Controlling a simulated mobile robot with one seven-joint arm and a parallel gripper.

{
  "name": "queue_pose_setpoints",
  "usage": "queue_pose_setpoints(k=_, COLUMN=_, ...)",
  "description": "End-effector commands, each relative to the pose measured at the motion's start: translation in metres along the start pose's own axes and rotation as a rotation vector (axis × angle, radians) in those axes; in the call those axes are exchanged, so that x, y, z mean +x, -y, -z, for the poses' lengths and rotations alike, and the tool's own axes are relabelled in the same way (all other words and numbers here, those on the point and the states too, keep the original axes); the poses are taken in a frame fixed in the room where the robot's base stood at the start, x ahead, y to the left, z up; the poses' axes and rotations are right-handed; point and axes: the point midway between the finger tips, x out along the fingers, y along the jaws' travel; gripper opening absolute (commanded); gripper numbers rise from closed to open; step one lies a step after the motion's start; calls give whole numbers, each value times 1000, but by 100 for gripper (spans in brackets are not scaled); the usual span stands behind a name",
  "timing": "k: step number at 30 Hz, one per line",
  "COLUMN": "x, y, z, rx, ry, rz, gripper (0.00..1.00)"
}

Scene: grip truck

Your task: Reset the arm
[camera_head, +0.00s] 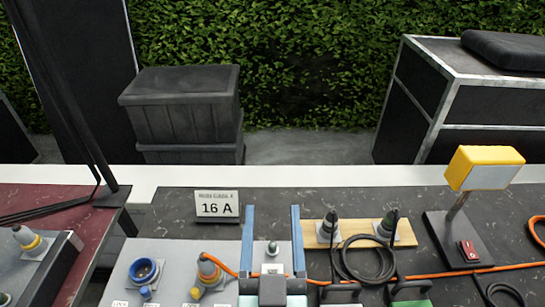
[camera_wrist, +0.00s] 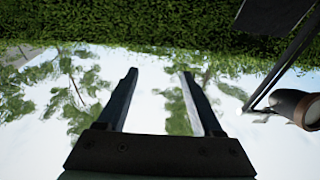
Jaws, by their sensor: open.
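My gripper (camera_head: 271,208) is at the bottom middle of the head view, its two long blue-grey fingers apart and pointing away over the bench. Nothing is between the fingertips; a small grey connector (camera_head: 272,248) shows in the gap, and I cannot tell its distance below. The gripper also shows in the wrist view (camera_wrist: 160,72), open and empty against sky, trees and hedge, which appear upside down. The rest of my arm is mostly out of the frame.
The dark bench (camera_head: 175,205) carries a "16 A" sign (camera_head: 217,207), a blue socket (camera_head: 144,270), an orange-collared plug (camera_head: 208,268), a wooden board (camera_head: 316,236) with dark plugs, a black cable coil (camera_head: 365,278) and a yellow lamp (camera_head: 484,167). An orange cable (camera_head: 430,274) crosses the bench.

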Motion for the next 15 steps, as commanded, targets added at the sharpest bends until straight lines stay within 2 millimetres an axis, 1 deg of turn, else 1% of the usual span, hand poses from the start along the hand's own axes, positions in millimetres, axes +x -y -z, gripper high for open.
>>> queue_pose_setpoints(k=1, x=18, y=0, z=34, rx=0, ry=-63, rz=0, gripper=68)
queue_pose_setpoints(k=2, x=26, y=0, z=51, rx=0, ry=-92, rz=0, gripper=68)
queue_pose_setpoints(k=3, x=35, y=0, z=74, rx=0, ry=-130, rz=0, gripper=68)
queue_pose_setpoints(k=5, x=47, y=0, z=109, rx=0, ry=-187, rz=1, gripper=68)
queue_pose_setpoints(k=6, x=52, y=0, z=132, rx=0, ry=-224, rz=1, gripper=68)
queue_pose_setpoints(k=8, x=58, y=0, z=169, rx=0, ry=-282, rz=1, gripper=68)
queue_pose_setpoints(k=9, x=61, y=0, z=193, rx=0, ry=-320, rz=1, gripper=68)
queue_pose_setpoints(k=11, x=62, y=0, z=228, rx=0, ry=-376, rz=1, gripper=68)
queue_pose_setpoints(k=12, x=60, y=0, z=252, rx=0, ry=-414, rz=1, gripper=68)
queue_pose_setpoints(k=14, x=57, y=0, z=285, rx=0, ry=-466, rz=1, gripper=68)
queue_pose_setpoints(k=15, x=53, y=0, z=305, rx=0, ry=-499, rz=1, gripper=68)
